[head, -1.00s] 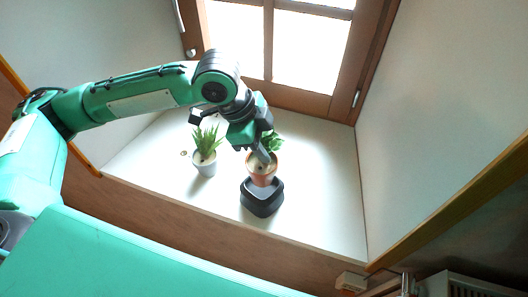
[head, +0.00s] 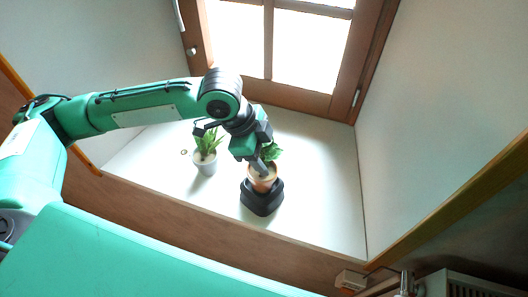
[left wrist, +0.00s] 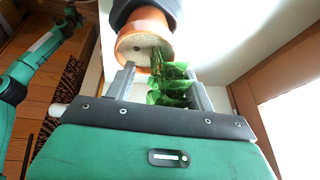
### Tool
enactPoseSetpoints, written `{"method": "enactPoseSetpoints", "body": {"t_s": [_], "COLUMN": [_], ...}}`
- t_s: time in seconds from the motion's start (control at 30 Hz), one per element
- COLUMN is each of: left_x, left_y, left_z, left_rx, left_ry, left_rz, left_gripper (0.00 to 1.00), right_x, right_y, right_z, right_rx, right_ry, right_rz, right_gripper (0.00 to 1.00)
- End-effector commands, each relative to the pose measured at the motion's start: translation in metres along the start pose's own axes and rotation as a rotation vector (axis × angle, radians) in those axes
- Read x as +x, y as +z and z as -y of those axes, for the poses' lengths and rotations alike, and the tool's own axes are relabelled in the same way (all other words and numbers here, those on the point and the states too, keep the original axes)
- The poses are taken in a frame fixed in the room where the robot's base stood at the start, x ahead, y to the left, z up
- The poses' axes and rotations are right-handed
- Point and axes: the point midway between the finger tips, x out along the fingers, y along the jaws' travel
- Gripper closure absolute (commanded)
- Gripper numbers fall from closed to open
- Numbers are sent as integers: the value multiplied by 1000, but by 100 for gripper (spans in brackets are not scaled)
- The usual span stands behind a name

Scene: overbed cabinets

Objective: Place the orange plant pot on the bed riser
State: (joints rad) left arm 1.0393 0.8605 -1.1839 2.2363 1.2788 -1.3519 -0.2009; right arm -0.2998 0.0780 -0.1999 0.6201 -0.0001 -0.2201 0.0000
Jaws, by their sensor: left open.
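The orange plant pot (head: 263,184) holds a green leafy plant and sits on the black bed riser (head: 262,203) on the white sill, looking roughly upright. In the left wrist view the pot (left wrist: 146,38) is beyond the fingertips, with the black riser (left wrist: 147,9) behind it. My left gripper (head: 261,168) is at the pot's rim from above. It is open, with the leaves between its fingers (left wrist: 162,80); whether a finger touches the rim I cannot tell. Part of the plant is hidden behind the gripper. My right gripper is not in view.
A white pot (head: 205,166) with a spiky green plant stands left of the riser, close to my left wrist. The window (head: 290,45) is behind, and a wall (head: 440,110) bounds the right. The sill's right part (head: 325,190) is clear.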

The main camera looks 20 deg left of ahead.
Motion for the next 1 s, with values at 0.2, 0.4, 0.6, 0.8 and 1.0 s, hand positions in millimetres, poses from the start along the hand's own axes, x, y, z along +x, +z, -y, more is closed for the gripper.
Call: {"method": "enactPoseSetpoints", "body": {"t_s": [0.2,0.4,0.6,0.8,1.0], "left_x": [-27,-72,-106,-120,-121], "left_y": [0,0,0,0,0], "left_z": [1,1,1,0,0], "left_rx": [1,0,-1,0,0], "left_ry": [-5,-6,-5,-1,0], "left_rz": [0,-1,-1,-1,0], "left_gripper": [46,46,46,46,46], "right_x": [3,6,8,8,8], "right_y": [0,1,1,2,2], "right_z": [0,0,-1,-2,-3], "right_rx": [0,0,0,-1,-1], "right_ry": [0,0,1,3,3], "right_rz": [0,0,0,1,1], "right_gripper": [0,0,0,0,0]}}
